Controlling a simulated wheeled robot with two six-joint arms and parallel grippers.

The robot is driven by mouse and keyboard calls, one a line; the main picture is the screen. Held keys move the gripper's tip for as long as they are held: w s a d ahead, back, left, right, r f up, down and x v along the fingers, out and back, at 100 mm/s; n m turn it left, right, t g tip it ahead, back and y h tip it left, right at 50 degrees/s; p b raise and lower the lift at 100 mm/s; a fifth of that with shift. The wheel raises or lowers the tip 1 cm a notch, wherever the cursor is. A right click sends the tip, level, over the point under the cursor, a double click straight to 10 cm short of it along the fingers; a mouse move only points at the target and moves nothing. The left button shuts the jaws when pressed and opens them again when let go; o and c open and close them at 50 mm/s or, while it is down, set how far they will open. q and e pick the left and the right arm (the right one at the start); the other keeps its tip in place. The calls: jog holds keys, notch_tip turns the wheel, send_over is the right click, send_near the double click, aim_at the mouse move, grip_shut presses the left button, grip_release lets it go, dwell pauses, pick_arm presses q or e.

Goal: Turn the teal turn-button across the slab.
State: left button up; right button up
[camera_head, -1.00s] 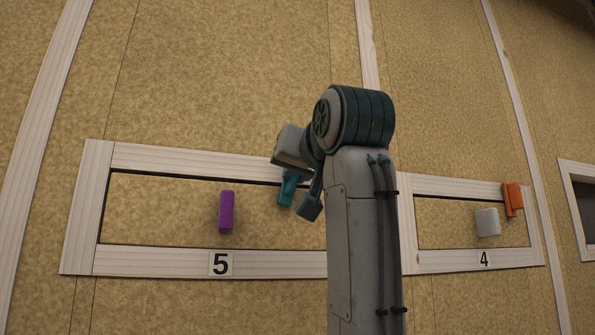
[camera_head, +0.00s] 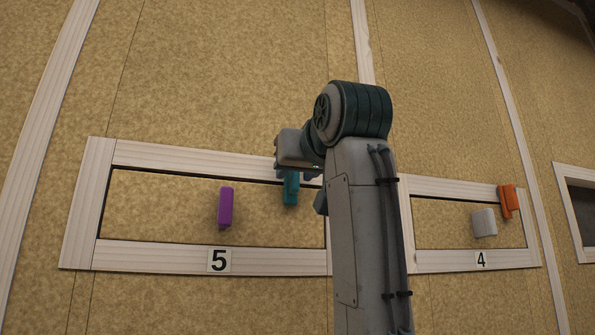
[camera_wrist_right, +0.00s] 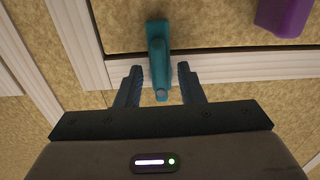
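The teal turn-button (camera_head: 290,188) sits at the top rail of frame 5. It stands nearly upright in the head view, its lower part over the slab (camera_head: 160,207). In the right wrist view the teal turn-button (camera_wrist_right: 158,50) spans the pale rail and the slab edge. My right gripper (camera_wrist_right: 160,80) is open, with one finger on each side of the button and a small gap to each. In the head view my right gripper (camera_head: 301,172) is partly hidden by its own arm. My left gripper is not in view.
A purple handle (camera_head: 225,207) stands out from the slab left of the button. Frame 4 (camera_head: 470,260) at the right has a white block (camera_head: 484,223) and an orange turn-button (camera_head: 508,201). My right arm hides the right end of frame 5.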

jog(key=shift+s, duration=0.15)
jog(key=b+v, duration=0.5)
jog(key=v, duration=0.5)
jog(key=shift+s, duration=0.25)
jog(key=shift+d, duration=0.1)
